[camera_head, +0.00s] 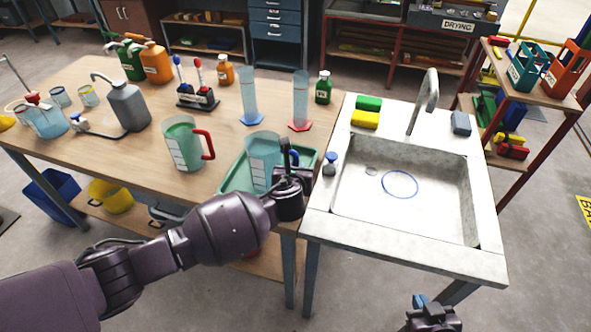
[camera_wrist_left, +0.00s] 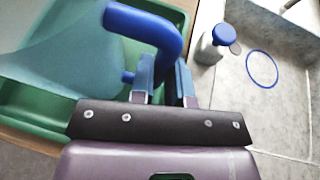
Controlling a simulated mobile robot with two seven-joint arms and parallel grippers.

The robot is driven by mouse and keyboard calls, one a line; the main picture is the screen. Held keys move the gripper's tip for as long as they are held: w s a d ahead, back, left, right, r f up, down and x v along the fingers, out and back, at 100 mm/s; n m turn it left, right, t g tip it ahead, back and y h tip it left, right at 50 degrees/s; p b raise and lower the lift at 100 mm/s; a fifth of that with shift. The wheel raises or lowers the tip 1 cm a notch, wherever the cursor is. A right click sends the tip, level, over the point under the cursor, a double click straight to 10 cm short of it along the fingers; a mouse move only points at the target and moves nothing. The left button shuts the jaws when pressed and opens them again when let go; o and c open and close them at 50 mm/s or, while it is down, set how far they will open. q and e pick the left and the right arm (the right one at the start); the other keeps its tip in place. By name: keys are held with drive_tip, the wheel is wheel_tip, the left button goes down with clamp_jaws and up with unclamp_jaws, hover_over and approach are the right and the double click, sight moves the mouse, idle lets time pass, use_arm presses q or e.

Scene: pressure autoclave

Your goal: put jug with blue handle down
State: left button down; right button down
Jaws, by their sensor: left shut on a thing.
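The jug with the blue handle (camera_head: 262,158) is a clear, blue-tinted jug. It looks upright in the head view, within the outline of the green tray (camera_head: 232,182); whether its base touches the tray floor cannot be told. My left gripper (camera_head: 290,163) is at its right side, shut on the blue handle. In the left wrist view the blue handle (camera_wrist_left: 160,30) runs down to the fingers (camera_wrist_left: 165,82), with the jug wall (camera_wrist_left: 60,45) to the left. My right gripper (camera_head: 433,312) is low at the bottom edge, apart from everything; its opening is unclear.
A jug with a red handle (camera_head: 184,143) stands left of the tray. Two cylinders, blue-based (camera_head: 249,98) and red-based (camera_head: 300,100), stand behind. A blue-topped bottle (camera_head: 330,164) stands on the sink's left rim. The sink basin (camera_head: 400,205) holds a blue ring.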

use_arm(q)
drive_tip(key=shift+f, duration=0.1)
drive_tip(key=c, duration=1.1)
unclamp_jaws()
drive_tip(key=shift+s, duration=0.1)
drive_tip(key=v, duration=1.2)
drive_tip(key=shift+p, duration=0.45)
